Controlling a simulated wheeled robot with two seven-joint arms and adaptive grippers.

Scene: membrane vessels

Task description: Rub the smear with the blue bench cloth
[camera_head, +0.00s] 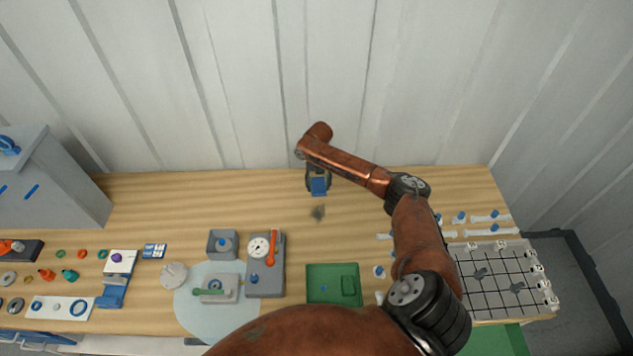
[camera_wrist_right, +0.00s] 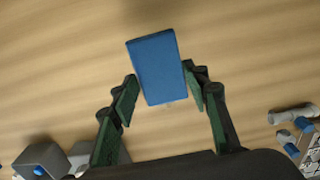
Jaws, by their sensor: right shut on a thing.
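The blue bench cloth (camera_head: 319,186) is a small blue block or pad at the back middle of the wooden bench. It fills the space between the fingers in the right wrist view (camera_wrist_right: 157,66). My right gripper (camera_head: 318,178) is shut on it and points down. The smear (camera_head: 318,213) is a dark, greyish patch on the wood, just in front of the cloth in the head view and apart from it in the picture. I cannot tell if the cloth touches the bench. The smear does not show in the right wrist view. My left gripper is not in view.
The wooden bench (camera_head: 200,200) is clear around the smear. Nearer stand a grey gauge unit (camera_head: 266,280), a small grey block (camera_head: 222,245) and a green tray (camera_head: 318,272). A white gridded rack (camera_head: 490,275) is at right. A corrugated wall (camera_head: 240,80) rises behind.

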